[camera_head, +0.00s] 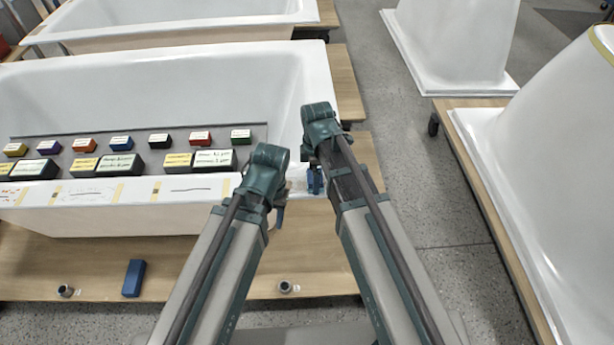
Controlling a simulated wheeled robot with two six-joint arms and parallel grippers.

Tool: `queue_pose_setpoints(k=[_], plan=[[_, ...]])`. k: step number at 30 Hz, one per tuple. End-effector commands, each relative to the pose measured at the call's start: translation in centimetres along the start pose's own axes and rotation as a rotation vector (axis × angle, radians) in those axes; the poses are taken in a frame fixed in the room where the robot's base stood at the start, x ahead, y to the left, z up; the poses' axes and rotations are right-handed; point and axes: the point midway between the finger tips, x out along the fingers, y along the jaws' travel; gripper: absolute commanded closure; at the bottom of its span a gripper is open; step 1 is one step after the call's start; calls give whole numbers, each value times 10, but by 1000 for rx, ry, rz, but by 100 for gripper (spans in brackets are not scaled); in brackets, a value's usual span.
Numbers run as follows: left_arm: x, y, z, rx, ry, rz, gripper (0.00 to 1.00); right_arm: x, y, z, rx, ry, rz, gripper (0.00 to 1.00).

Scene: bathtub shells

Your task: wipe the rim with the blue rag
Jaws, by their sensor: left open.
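A white bathtub shell (270,88) stands across the left and middle. Its front rim (140,192) carries yellow tape strips and dark pen marks. My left gripper (281,211) is open, pointing down beside the right part of the front rim; my arm hides part of it. My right gripper (314,180) is just to its right, over the rim's right corner, mostly hidden by its own wrist. Something small and blue shows there; I cannot tell whether it is rag or finger. A blue block-like piece (134,278) lies on the wooden pallet; I cannot tell whether it is the rag.
A grey board (60,148) in the tub holds several labelled coloured blocks. Small round fittings lie on the wooden pallet (210,275). Another tub shell (180,25) stands behind. White shells (560,150) stand at the right. Grey floor (445,215) is clear between.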

Motion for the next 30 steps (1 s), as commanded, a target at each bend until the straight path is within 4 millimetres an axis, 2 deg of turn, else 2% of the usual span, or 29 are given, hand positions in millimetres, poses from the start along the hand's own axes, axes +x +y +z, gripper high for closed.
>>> queue_pose_setpoints(k=[3,16,30], plan=[[0,0,0,0,0,0,50,0,0,6,0,0,0,61],[3,0,0,0,0,0,50,3,-4,2,-3,3,-3,60],[1,0,0,0,0,0,50,1,-3,-33,-5,5,-2,60]])
